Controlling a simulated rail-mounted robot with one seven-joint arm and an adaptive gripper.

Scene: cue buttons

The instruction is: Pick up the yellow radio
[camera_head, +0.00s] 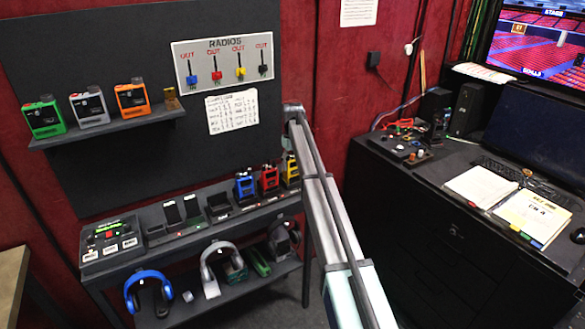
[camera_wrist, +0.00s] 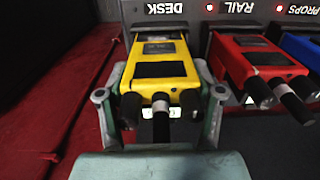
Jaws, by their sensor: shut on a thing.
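The yellow radio (camera_wrist: 158,68) stands in the charger slot under the label DESK in the wrist view, its knobs and antenna toward me. My gripper (camera_wrist: 160,105) has one finger on each side of it and is shut on its body. In the head view the yellow radio (camera_head: 290,171) shows at the right end of the shelf, partly hidden by my arm. My gripper's fingers are hard to make out there.
A red radio (camera_wrist: 258,62) stands close to the right of the yellow one, under RAIL, with a blue radio (camera_wrist: 303,50) beyond it. Empty chargers (camera_head: 182,211) sit left on the shelf. Headphones (camera_head: 149,287) lie below. A black desk (camera_head: 420,225) stands at the right.

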